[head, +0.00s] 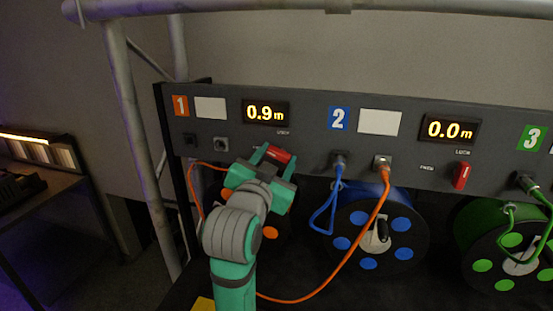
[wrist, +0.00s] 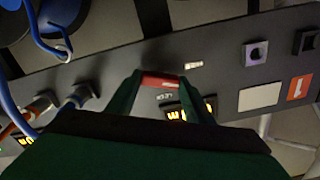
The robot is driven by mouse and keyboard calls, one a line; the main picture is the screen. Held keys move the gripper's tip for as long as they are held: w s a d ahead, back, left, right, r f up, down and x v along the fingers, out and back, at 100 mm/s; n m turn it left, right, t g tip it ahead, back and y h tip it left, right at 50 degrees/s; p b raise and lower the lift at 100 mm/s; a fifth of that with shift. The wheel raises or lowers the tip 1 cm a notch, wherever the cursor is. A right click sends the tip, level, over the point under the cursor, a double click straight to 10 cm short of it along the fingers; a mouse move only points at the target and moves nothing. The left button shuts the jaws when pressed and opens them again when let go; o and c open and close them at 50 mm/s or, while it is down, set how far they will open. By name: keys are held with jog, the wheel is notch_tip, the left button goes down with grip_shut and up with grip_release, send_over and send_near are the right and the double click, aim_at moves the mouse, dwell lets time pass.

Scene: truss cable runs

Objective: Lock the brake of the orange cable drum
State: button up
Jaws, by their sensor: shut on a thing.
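The orange cable drum (head: 270,233) sits low under section 1 of the panel, mostly hidden behind my arm. Its red brake lever (head: 278,154) is on the panel below the 0.9 m display (head: 265,112). My gripper (head: 273,157) is at the lever, with one finger on each side. In the wrist view my gripper (wrist: 158,88) is shut on the red lever (wrist: 160,82), which lies roughly crosswise between the fingertips. The LOCK label (wrist: 165,97) shows beside it. A second small white label (wrist: 193,65) is too blurred to read.
An orange cable (head: 369,220) hangs from a socket in section 2 and loops low behind my arm. A blue cable (head: 325,215) hangs near the blue drum (head: 400,240). Another red lever (head: 461,175) stands upright under the 0.0 m display. A truss post (head: 140,140) stands left.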

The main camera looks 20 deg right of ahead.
jog(key=m, duration=0.3)
jog(key=shift+s+m, duration=0.1)
jog(key=shift+m, duration=0.3)
jog(key=m, duration=0.3)
jog(key=shift+m, duration=0.3)
jog(key=m, duration=0.4)
jog(key=shift+m, duration=0.3)
jog(key=shift+d+m, duration=0.2)
jog(key=shift+m, duration=0.7)
jog(key=shift+s, duration=0.1)
jog(key=shift+d, duration=0.1)
jog(key=o, duration=1)
jog(key=shift+o, duration=0.2)
